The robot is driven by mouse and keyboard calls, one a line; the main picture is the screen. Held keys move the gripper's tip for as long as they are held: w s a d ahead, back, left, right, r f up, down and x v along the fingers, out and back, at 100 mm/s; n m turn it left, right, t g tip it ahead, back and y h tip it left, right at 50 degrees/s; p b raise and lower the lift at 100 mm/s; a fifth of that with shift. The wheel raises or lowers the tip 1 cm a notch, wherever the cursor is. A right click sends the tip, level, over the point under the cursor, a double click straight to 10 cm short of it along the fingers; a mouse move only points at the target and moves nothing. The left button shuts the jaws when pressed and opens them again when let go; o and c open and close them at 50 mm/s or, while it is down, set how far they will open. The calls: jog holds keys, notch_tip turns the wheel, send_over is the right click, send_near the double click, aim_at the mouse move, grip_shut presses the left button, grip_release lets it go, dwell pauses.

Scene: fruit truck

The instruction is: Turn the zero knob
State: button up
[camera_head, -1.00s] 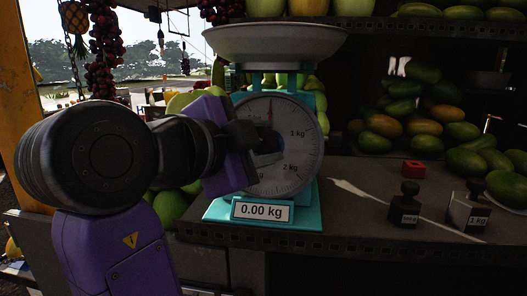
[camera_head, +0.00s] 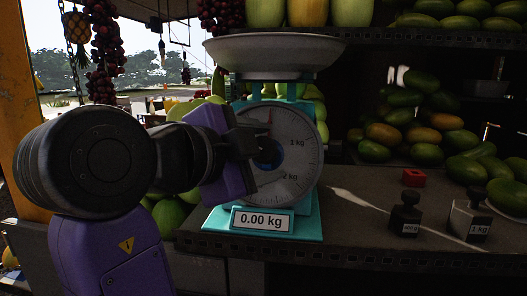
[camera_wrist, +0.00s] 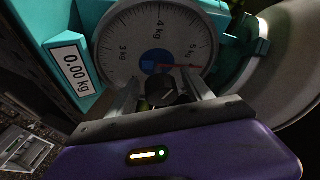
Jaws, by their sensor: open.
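The scale has a white round dial (camera_head: 292,155) on a turquoise body (camera_head: 308,216). Its label (camera_head: 262,220) reads 0.00 kg. My gripper (camera_head: 266,150) is open in front of the dial's middle and covers part of its left side. In the wrist view, the dial (camera_wrist: 120,50) lies just beyond my open gripper (camera_wrist: 166,95). The red pointer (camera_wrist: 185,67) lies near the 5 kg mark. A dark faceted knob-like piece (camera_wrist: 166,90) shows between the fingers, below the blue dial centre (camera_wrist: 157,61). I cannot tell whether the fingers touch it.
The scale's white pan (camera_head: 275,53) is empty above the dial.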

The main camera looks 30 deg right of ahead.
jog(key=v, duration=0.8)
dwell(0.4)
